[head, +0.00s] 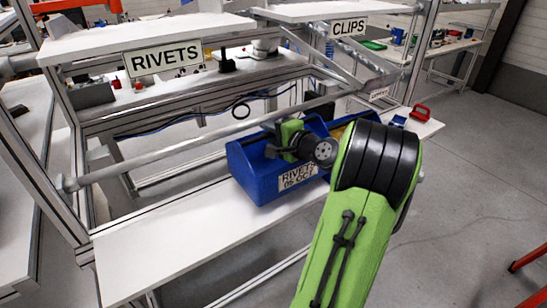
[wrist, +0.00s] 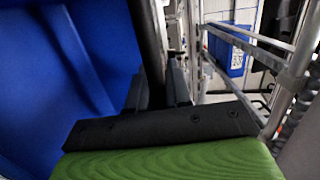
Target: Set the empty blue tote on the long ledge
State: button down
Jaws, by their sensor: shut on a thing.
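The blue tote (head: 245,165) has a white label reading "RIVETS 05 OCT". It sits upright over the long white ledge (head: 150,255); I cannot tell if its base touches the board. My gripper (head: 275,146) is shut on the tote's wall, with my green and black wrist reaching in from the right. In the wrist view the dark fingers (wrist: 165,88) close on the rim, and the tote's blue wall (wrist: 60,70) fills the left side. The part of its inside that shows looks bare; my wrist hides the rest.
Upper shelves carry RIVETS (head: 163,58) and CLIPS (head: 348,27) signs. A metal rail (head: 200,138) runs behind the tote. A red item (head: 420,113) lies at the ledge's far end. The ledge's near left part is clear. Open floor lies to the right.

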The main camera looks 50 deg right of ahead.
aim_at(302, 164)
notch_tip(302, 164, down, 6)
jog(key=shift+r+b, duration=0.2)
jog(key=shift+b, duration=0.45)
jog(key=shift+f, duration=0.2)
jog(key=c, duration=1.1)
grip_release()
jog(key=shift+o, duration=0.2)
jog(key=shift+r, duration=0.2)
jog(key=v, duration=1.2)
